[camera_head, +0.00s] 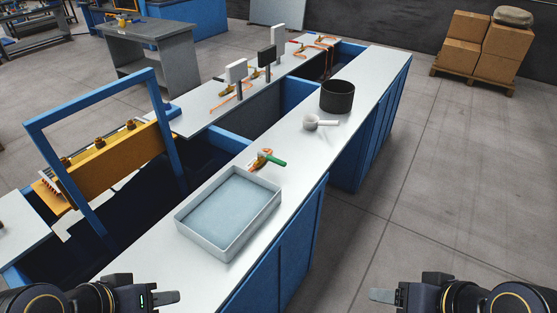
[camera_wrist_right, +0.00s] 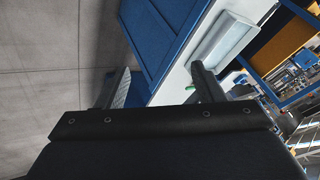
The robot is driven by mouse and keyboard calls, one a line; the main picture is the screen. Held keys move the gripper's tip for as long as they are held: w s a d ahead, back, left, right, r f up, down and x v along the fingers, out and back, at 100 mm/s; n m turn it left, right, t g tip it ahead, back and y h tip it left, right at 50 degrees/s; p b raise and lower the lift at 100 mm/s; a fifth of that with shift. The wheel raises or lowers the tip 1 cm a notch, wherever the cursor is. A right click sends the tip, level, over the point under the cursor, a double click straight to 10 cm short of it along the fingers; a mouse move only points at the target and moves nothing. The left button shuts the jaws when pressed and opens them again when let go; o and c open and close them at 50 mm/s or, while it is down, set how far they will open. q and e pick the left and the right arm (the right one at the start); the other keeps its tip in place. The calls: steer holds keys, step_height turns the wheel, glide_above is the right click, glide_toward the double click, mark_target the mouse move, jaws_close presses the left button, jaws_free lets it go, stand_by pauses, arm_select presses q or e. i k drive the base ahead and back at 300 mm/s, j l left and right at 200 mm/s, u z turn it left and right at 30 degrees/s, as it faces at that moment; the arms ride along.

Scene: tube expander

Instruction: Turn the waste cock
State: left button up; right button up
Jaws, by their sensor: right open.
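A brass cock with an orange part and a green lever handle (camera_head: 268,160) lies on the white bench top, just behind the grey tray. A small green bit, likely its handle, shows in the right wrist view (camera_wrist_right: 190,87) next to the right-hand finger. My left gripper (camera_head: 168,297) is at the bottom left, in front of the tray and apart from the cock. It is seen side-on, so its opening cannot be judged. My right gripper (camera_head: 384,295) is at the bottom right over the floor, far from the cock. In the right wrist view its two fingers (camera_wrist_right: 160,84) are apart and empty.
A shallow grey tray (camera_head: 231,253) fills the near bench top (camera_head: 285,205). A white ladle-like cup (camera_head: 311,122) and a black pot (camera_head: 337,96) stand farther back. A blue frame (camera_head: 176,140) and brass machine rise left.

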mark_target(274, 160)
steer(key=i+l+u, duration=0.6)
steer(key=l+u, duration=0.15)
